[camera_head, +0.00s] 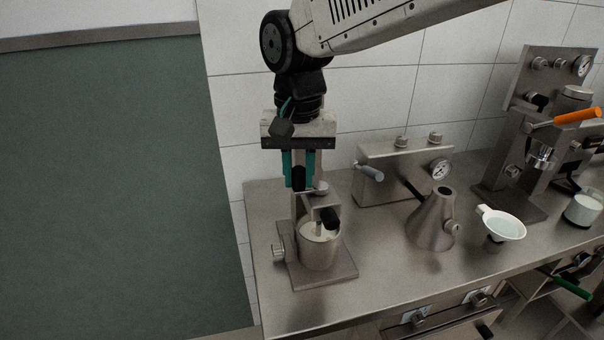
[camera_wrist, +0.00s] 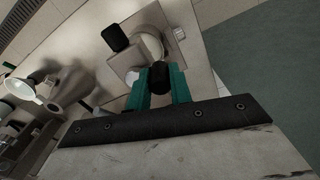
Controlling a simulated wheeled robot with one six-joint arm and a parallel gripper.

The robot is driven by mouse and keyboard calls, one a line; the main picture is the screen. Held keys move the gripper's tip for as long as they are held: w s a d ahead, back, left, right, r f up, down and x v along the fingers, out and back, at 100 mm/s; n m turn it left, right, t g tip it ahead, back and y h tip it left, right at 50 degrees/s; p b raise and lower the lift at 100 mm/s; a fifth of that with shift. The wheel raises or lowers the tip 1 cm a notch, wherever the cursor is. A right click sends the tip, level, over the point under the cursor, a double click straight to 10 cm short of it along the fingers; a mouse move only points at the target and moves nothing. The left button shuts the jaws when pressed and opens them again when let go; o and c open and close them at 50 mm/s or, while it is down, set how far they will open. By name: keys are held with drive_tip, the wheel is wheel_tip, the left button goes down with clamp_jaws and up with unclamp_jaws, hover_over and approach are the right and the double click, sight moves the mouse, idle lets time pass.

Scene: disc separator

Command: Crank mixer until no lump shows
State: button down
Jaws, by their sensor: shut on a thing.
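The mixer (camera_head: 318,270) stands at the left end of the steel counter, with a metal cup (camera_head: 320,252) on its base plate. Pale contents (camera_head: 316,231) show in the cup, partly hidden by the stirring shaft; I cannot tell whether a lump is there. My gripper (camera_head: 299,172) is above the mixer, pointing down, its teal fingers shut on a black crank knob (camera_head: 299,179). The wrist view shows the knob (camera_wrist: 160,86) between the fingers, in front of the cup (camera_wrist: 150,48).
A metal box with a gauge (camera_head: 405,170) stands behind and right. A conical metal jug (camera_head: 433,220), a white funnel-like dish (camera_head: 502,224) and an espresso-like machine (camera_head: 540,130) with an orange handle stand further right. Bare counter (camera_head: 385,275) lies right of the mixer.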

drive_tip(key=w+m, duration=0.1)
drive_tip(key=m, duration=0.2)
drive_tip(key=shift+w+m, duration=0.2)
drive_tip(key=shift+m, duration=0.1)
drive_tip(key=shift+w+m, duration=0.3)
drive_tip(key=shift+m, duration=0.65)
drive_tip(key=shift+w+m, duration=0.3)
drive_tip(key=shift+m, duration=0.65)
drive_tip(key=shift+d, duration=0.1)
drive_tip(key=c, duration=1.3)
unclamp_jaws()
drive_tip(key=shift+o, duration=0.2)
wheel_tip(320, 180, up, 8)
drive_tip(key=shift+f, duration=0.1)
